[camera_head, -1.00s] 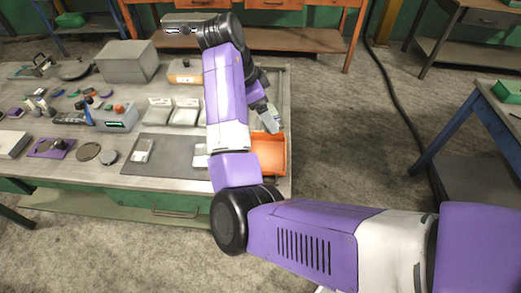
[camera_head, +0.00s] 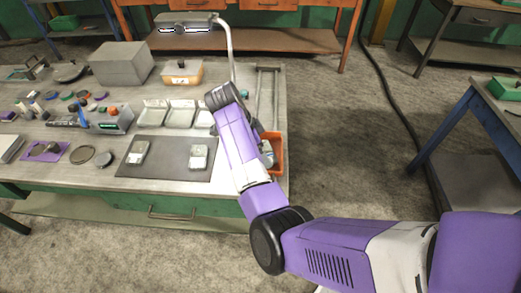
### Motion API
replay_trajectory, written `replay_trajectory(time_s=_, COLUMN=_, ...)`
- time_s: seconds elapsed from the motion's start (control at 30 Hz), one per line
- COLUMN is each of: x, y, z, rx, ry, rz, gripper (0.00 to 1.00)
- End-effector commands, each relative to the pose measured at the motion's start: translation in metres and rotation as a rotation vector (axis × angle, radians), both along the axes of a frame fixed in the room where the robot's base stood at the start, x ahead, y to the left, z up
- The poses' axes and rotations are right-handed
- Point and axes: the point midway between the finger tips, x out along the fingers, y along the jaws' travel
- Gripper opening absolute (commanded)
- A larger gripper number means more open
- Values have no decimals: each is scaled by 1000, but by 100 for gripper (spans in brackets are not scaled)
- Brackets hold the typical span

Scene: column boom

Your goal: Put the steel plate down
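My gripper (camera_head: 264,146) is mostly hidden behind my purple forearm, at the orange bin (camera_head: 279,150) on the table's right edge. A pale grey shape shows at the bin's opening; I cannot tell whether it is the steel plate or part of my gripper. Whether the fingers are open or shut does not show. Two small pale metal pieces, one left (camera_head: 138,152) and one right (camera_head: 198,157), lie apart on a dark grey mat (camera_head: 168,160). I cannot tell whether either is the steel plate.
White trays (camera_head: 181,115) stand in a row behind the mat. A grey box (camera_head: 121,64), an orange-and-cream container (camera_head: 183,73) and a lamp (camera_head: 187,22) with a curved post are farther back. Many small parts crowd the table's left. A blue-legged bench (camera_head: 455,125) stands right.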

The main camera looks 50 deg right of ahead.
Motion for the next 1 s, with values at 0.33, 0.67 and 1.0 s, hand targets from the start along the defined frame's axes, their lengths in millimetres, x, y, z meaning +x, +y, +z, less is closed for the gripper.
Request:
replay_trajectory(time_s=0.33, x=1, y=0, z=-10, rx=-1, ry=-3, rz=0, gripper=18)
replay_trajectory(time_s=0.67, x=0, y=0, z=-13, rx=0, ry=-1, rz=0, gripper=100)
replay_trajectory(time_s=1.0, x=4, y=5, z=1, rx=-1, ry=-4, rz=2, gripper=100)
